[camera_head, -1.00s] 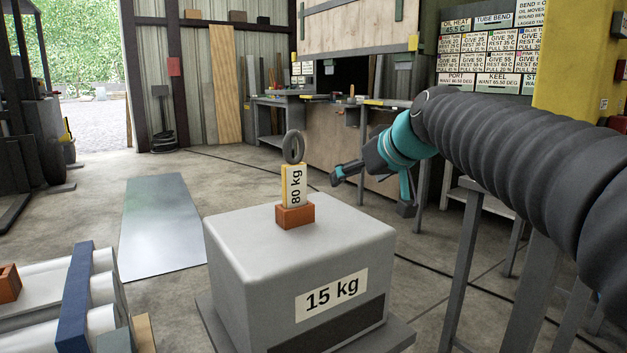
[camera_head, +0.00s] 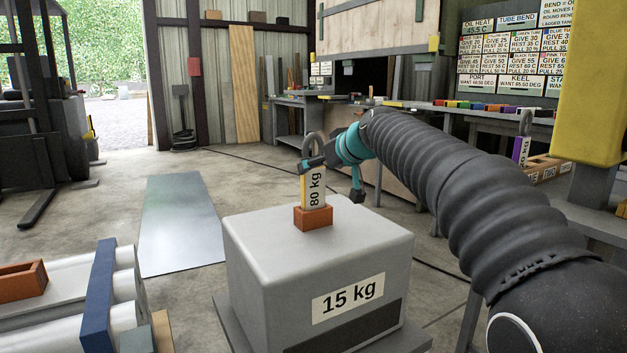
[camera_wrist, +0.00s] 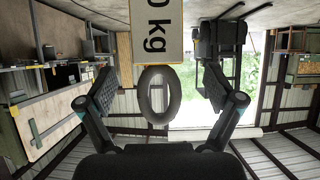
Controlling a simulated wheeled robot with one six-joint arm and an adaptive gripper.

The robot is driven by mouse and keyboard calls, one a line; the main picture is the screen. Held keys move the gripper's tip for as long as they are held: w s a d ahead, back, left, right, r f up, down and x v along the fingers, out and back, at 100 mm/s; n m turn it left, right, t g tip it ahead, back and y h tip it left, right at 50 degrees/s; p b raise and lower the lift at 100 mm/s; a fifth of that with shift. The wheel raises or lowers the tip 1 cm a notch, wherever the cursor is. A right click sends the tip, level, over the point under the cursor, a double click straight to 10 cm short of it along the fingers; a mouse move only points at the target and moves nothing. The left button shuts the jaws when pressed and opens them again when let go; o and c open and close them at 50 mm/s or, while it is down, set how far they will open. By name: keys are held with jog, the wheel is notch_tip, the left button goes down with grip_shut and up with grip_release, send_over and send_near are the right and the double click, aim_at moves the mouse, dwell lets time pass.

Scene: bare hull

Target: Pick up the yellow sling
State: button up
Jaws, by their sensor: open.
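The yellow sling (camera_head: 314,187) stands upright in a small orange holder (camera_head: 313,219) on top of a grey block (camera_head: 317,250) marked 15 kg. It has a pale "80 kg" face, a yellow edge and a dark grey ring at its top. My gripper (camera_head: 330,176) is open beside its upper part, and one finger overlaps the sling just below the ring in the head view. In the wrist view the picture is upside down. There, the sling's ring (camera_wrist: 155,95) lies between the spread fingers of my gripper (camera_wrist: 158,86), with a gap on both sides.
A purple sling (camera_head: 522,150) marked with kg stands on the bench at right. Grey pipes with a blue strap (camera_head: 98,295) and an orange tray (camera_head: 22,281) are at lower left. A metal sheet (camera_head: 181,225) lies on the floor. A forklift (camera_head: 40,110) stands at far left.

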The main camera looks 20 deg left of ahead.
aim_at(313, 170)
jog(key=shift+p+x, duration=0.5)
jog(key=shift+x, duration=2.15)
jog(key=shift+w+d, duration=0.1)
jog(key=shift+d, duration=0.05)
jog(key=shift+c, duration=0.3)
jog(key=c, duration=1.6)
jog(key=shift+r, duration=0.15)
jog(key=shift+c, duration=0.3)
